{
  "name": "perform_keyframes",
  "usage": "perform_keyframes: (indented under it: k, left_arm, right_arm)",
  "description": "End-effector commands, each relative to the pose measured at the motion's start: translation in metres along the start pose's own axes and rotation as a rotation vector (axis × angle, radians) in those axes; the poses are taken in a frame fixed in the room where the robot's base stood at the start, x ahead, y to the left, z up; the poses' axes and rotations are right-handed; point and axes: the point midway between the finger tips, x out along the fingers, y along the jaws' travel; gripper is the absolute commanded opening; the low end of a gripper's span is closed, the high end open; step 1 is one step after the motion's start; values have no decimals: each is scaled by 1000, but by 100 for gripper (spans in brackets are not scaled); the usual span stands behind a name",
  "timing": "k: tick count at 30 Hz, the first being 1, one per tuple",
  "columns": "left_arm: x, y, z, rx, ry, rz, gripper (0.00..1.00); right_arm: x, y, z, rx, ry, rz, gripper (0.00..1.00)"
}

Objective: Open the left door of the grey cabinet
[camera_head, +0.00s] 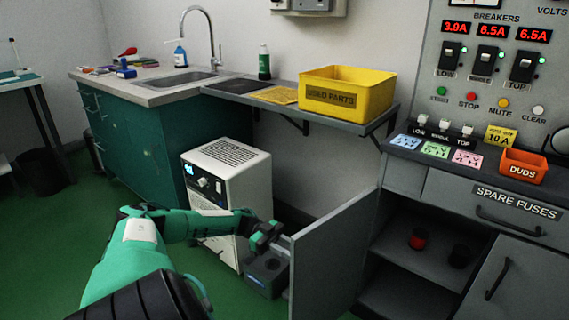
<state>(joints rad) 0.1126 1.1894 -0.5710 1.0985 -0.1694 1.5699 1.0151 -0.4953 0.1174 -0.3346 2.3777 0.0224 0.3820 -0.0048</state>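The grey cabinet (395,175) stands on the right under the breaker panel. Its left door (335,250) stands swung wide open toward me, showing shelves inside. The right door (497,285) is shut, with a dark bar handle. My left gripper (266,238) is at the left side of the open door, near its free edge. Its fingers are small and dark here, so I cannot tell whether they are open or shut, or touching the door. The left door's handle is not visible. My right gripper is not in view.
A white vented unit (225,195) stands left of the open door, with a small dark grey box (267,272) beside it on the floor. A red item (418,239) and a dark item (459,255) sit on the cabinet's upper shelf.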

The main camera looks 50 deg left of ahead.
Motion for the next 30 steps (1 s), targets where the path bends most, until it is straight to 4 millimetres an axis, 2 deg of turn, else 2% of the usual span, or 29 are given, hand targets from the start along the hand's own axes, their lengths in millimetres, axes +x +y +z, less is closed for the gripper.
perform_keyframes:
  k: [1, 2, 30]
  left_arm:
    - [1, -3, -4, 8, 5, -5, 28]
    - [1, -3, -3, 8, 5, -5, 33]
    - [-1, 1, 0, -1, -2, 4, 33]
  right_arm:
    - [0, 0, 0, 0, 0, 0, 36]
    - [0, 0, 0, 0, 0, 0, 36]
    - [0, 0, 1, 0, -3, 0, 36]
